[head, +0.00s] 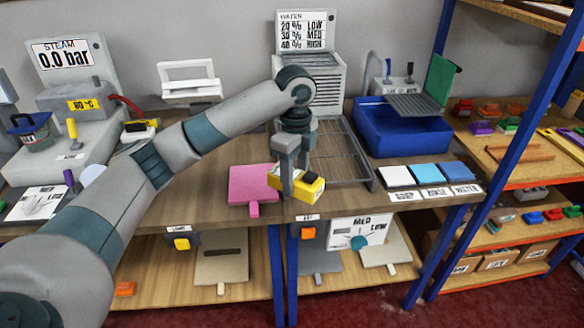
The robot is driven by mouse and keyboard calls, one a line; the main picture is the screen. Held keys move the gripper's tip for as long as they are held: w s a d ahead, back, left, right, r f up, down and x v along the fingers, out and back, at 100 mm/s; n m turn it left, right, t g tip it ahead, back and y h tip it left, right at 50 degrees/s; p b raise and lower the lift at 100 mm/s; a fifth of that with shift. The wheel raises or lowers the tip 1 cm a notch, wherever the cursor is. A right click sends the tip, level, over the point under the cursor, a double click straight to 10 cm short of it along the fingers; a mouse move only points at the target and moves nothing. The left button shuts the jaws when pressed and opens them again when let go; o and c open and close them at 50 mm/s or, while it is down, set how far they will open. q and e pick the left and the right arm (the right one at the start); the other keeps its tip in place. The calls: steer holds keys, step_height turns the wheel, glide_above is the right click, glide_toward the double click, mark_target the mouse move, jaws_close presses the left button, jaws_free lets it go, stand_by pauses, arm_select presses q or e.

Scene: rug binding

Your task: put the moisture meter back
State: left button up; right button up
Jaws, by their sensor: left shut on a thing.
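A yellow block-shaped device (309,190) with a dark and pale end, which looks like the moisture meter, is at the front of the wooden bench (345,205). My left gripper (291,178) points down over it and is shut on it, with the fingers covering its middle. I cannot tell whether the device touches the bench top. A pink board with a handle (252,184) lies just to its left. My right gripper is not in view.
A wire rack (340,150) stands behind, below a water-level sign (305,31). A blue basin (405,132) and white, light-blue and blue pads (428,174) are to the right. Steam equipment (75,103) is at left. Boards hang under the bench front. Blue shelf posts (515,130) stand at right.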

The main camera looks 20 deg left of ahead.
arm_select(q)
steer(key=s+d+f+n, duration=0.1)
steer(key=s+d+n, duration=0.1)
steer(key=s+n, duration=0.7)
steer(key=s+d+f+n, duration=0.1)
steer(key=s+d+n, duration=0.2)
steer(key=s+n, duration=0.5)
steer(key=shift+s+d+f+n, duration=0.25)
steer(key=shift+s+n, duration=0.15)
steer(key=shift+n, duration=0.8)
